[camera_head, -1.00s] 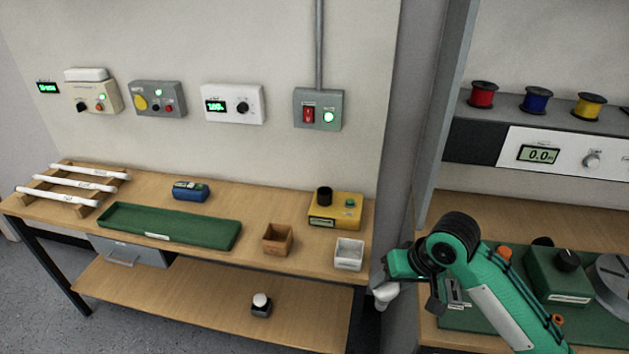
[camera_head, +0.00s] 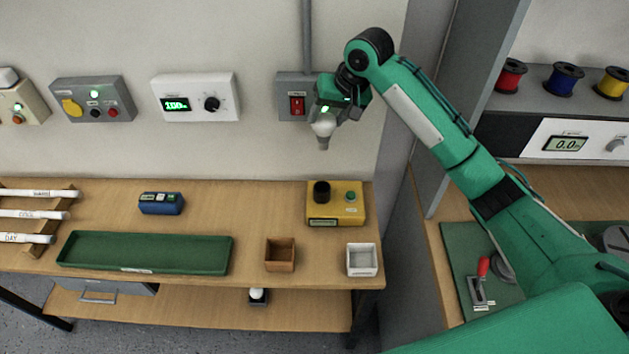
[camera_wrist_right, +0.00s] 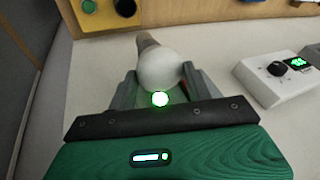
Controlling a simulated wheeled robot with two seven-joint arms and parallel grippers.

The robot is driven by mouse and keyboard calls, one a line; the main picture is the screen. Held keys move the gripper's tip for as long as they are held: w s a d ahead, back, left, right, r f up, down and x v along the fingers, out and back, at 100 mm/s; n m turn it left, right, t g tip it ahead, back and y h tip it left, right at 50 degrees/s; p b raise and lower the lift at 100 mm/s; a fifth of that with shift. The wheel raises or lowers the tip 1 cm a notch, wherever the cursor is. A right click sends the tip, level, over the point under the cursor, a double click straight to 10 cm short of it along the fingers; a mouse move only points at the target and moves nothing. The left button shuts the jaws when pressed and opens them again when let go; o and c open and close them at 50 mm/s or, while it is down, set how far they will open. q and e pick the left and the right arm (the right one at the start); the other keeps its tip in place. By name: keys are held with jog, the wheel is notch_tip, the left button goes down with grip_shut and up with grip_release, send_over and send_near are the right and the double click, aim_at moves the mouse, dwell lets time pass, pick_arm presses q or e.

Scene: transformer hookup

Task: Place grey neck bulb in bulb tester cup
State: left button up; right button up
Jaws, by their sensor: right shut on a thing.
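My right gripper (camera_head: 328,112) is shut on a white bulb with a grey neck (camera_head: 322,130), neck pointing down, in front of the wall above the bench. In the right wrist view the bulb (camera_wrist_right: 160,70) sits between the two fingers of the gripper (camera_wrist_right: 158,88). The yellow bulb tester (camera_head: 350,215) stands on the bench below, with a black round cup (camera_head: 321,191) and a green button on top. The bulb is well above the cup and apart from it. My left gripper is not in view.
A brown open box (camera_head: 280,255) and a white open box (camera_head: 361,260) stand at the bench front. A green tray (camera_head: 144,252), a blue meter (camera_head: 161,203) and white tubes (camera_head: 34,214) lie to the left. A grey switch box (camera_head: 292,103) is on the wall behind the gripper.

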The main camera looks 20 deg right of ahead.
aim_at(328, 142)
notch_tip(328, 142, down, 7)
jog(key=shift+s+r+p, duration=0.1)
jog(key=shift+r+p, duration=0.05)
jog(key=shift+p, duration=0.8)
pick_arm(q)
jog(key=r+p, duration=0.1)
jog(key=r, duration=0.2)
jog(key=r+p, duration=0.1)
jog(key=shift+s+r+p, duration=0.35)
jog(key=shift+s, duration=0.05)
pick_arm(e)
notch_tip(328, 142, down, 13)
jog(key=o, duration=1.2)
jog(key=shift+o, duration=0.2)
pick_arm(q)
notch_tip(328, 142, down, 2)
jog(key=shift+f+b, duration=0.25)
jog(key=shift+b, duration=1)
pick_arm(e)
jog(key=v, duration=1.2)
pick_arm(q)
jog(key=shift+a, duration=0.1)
